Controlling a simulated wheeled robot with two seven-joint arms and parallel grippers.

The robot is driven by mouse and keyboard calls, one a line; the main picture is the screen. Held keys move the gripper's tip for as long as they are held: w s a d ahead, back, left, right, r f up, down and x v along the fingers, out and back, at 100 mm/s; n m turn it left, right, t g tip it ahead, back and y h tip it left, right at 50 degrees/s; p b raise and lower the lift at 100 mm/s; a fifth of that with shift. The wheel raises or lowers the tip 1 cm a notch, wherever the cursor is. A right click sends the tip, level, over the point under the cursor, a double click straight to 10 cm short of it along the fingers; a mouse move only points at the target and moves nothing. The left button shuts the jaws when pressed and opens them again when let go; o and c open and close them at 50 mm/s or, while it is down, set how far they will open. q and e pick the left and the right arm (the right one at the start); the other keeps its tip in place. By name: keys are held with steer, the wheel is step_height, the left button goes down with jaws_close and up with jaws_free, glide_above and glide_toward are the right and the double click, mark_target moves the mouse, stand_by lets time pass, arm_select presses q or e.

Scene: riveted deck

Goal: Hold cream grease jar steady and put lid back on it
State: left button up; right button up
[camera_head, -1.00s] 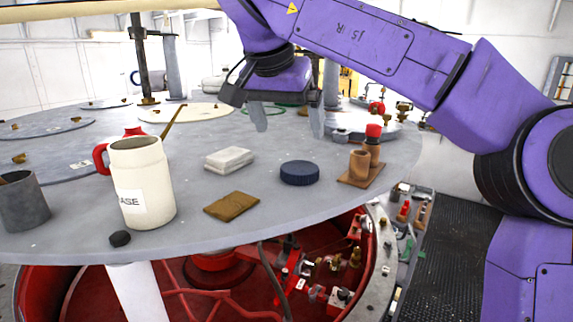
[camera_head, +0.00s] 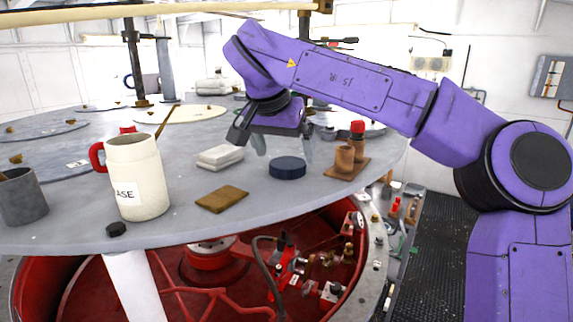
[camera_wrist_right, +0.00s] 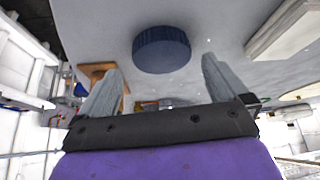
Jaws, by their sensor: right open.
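The cream grease jar (camera_head: 137,178), with a red handle and a partly visible label, stands upright at the left of the grey round table. A stick leans out of its open top. The dark blue ribbed lid (camera_head: 287,168) lies flat on the table, right of the jar, and also shows in the right wrist view (camera_wrist_right: 161,50). My right gripper (camera_head: 283,148) is open and empty just above and behind the lid. In the right wrist view its fingers (camera_wrist_right: 158,80) point toward the lid, which lies beyond the tips. My left gripper is not in view.
A folded white cloth (camera_head: 220,157) and a brown cloth (camera_head: 222,199) lie between jar and lid. A wooden stand with a red-topped item (camera_head: 346,165) is right of the lid. A grey cup (camera_head: 21,200) and a small black knob (camera_head: 116,229) are near the jar.

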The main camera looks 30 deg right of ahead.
mark_target(288, 163)
steer(key=x, duration=0.3)
steer(key=shift+w+d, duration=0.1)
steer(key=shift+w, duration=0.35)
steer(key=shift+d+f, duration=0.15)
steer(key=shift+f, duration=0.15)
steer(key=shift+s+a+r, duration=0.15)
steer(key=shift+s+a, duration=0.05)
steer(key=shift+s, duration=0.15)
steer(key=shift+w, duration=0.15)
steer(key=c, duration=1)
steer(key=shift+d+r, duration=0.1)
steer(key=shift+r, duration=0.4)
steer(key=s+a+r, duration=0.7)
steer(key=s+r, duration=0.4)
steer(key=r, duration=0.1)
steer(key=shift+s+a, duration=0.3)
steer(key=shift+a, duration=0.1)
